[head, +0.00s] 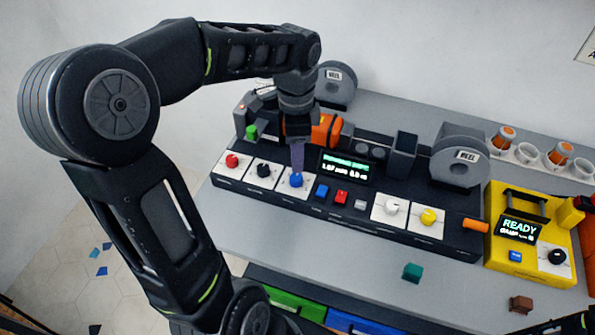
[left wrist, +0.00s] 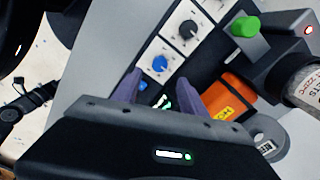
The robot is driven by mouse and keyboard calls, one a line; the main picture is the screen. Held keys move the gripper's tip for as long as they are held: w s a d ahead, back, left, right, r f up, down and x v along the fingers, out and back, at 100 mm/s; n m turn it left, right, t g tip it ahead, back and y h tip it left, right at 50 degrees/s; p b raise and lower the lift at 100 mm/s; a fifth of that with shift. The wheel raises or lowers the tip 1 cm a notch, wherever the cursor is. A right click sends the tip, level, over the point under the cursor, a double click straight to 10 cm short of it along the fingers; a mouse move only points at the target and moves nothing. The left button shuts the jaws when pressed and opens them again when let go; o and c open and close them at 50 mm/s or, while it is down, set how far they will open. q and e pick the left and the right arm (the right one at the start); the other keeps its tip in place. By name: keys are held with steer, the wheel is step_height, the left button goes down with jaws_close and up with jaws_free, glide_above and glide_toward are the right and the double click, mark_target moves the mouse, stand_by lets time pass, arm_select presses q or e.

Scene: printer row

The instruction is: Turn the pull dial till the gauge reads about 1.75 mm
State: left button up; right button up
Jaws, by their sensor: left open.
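The console (head: 240,178) has a row of dials on white plates: a red dial (head: 232,160), a black dial (head: 264,170) and a blue dial (head: 296,181) at the left, a white dial (head: 391,207) and a yellow dial (head: 428,216) at the right. I cannot read which is the pull dial. The gauge display (head: 347,168) shows small green text in mm, too blurred to read surely. My left gripper (head: 297,160) points down just above the blue dial. In the left wrist view its fingers are apart, with the blue dial (left wrist: 159,64) beyond the tips, not clasped.
Blue, red and grey buttons (head: 341,197) sit right of the blue dial. An orange block (head: 326,130) and a dark reel (head: 459,157) stand behind. A yellow machine (head: 530,235) reading READY is at the right. A teal cube (head: 412,271) and brown cube (head: 521,304) lie in front.

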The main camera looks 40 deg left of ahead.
mark_target(296, 176)
arm_select(q)
step_height(296, 176, down, 8)
steer(key=shift+r+p, duration=0.1)
steer(key=shift+p, duration=0.35)
steer(key=shift+c, duration=0.5)
jaws_close()
